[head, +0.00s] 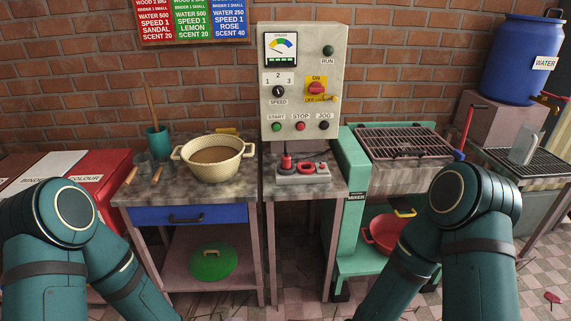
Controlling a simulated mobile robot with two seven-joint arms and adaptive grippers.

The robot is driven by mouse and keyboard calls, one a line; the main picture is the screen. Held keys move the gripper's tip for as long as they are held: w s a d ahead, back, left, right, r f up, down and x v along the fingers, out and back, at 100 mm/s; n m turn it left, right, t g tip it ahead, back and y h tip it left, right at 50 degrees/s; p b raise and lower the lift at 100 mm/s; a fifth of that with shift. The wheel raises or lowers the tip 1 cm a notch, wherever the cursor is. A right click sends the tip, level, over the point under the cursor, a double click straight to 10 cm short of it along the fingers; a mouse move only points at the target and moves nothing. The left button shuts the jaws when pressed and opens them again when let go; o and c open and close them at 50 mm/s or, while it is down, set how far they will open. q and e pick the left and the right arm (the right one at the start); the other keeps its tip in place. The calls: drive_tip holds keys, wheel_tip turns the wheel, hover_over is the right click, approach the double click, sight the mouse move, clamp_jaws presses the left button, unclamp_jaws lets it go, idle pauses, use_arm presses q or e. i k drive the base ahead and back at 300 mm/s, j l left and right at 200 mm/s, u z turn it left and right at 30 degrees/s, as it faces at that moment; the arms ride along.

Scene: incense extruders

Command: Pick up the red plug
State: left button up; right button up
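A small red plug-like piece with a dark upper part (286,162) stands upright at the left end of a grey and red socket block (303,169). The block lies on the narrow middle table, below the control panel. Whether the piece is pushed into the block is too small to tell. My two teal arms show at the lower left and lower right, bent, with their lower ends running out of the frame. Neither gripper is in view.
A grey control panel (303,60) stands behind the block. A cream pot (213,160) and teal cup (158,140) stand on the left table. A green mixer (349,160) with a grate (405,143) is close on the right. A small red object (552,298) lies on the floor.

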sight(287, 159)
drive_tip(key=i+l+u, duration=0.7)
drive_tip(key=i+l, duration=0.15)
